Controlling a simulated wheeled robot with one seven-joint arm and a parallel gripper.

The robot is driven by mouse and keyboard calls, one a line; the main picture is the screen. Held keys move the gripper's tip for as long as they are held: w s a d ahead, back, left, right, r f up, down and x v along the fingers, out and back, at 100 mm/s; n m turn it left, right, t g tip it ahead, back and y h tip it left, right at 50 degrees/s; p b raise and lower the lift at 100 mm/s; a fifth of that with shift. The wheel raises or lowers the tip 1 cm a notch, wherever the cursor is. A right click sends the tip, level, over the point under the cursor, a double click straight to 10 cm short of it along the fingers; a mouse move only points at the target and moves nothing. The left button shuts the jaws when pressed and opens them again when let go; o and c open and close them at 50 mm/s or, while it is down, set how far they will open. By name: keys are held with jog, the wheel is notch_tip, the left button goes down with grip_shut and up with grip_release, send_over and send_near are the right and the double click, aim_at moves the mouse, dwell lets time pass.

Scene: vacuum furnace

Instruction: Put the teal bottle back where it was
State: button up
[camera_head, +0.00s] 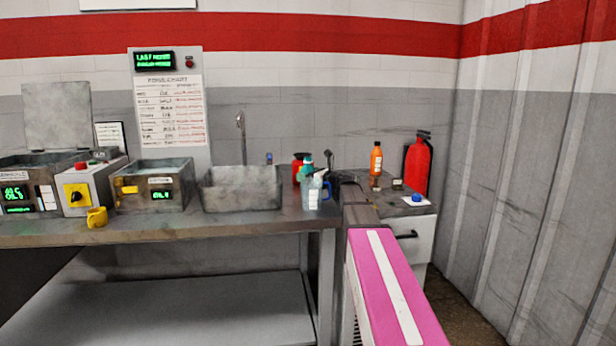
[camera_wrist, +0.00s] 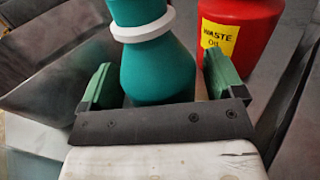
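In the wrist view the teal bottle (camera_wrist: 158,65), with a white collar, fills the middle. My gripper (camera_wrist: 160,85) has its two green fingers apart, one on each side of the bottle. A narrow gap shows between the bottle and the right finger; I cannot tell whether the left finger touches it. The bottle's base is hidden behind the dark gripper body.
A red waste oil can (camera_wrist: 240,40) stands close on the bottle's right in the wrist view. A grey sink (camera_head: 242,190) lies left. An orange bottle (camera_head: 376,160) and red extinguisher (camera_head: 417,165) are on the right.

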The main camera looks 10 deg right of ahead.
jog(key=v, duration=1.2)
jog(key=shift+r, duration=0.15)
jog(key=shift+s, duration=0.1)
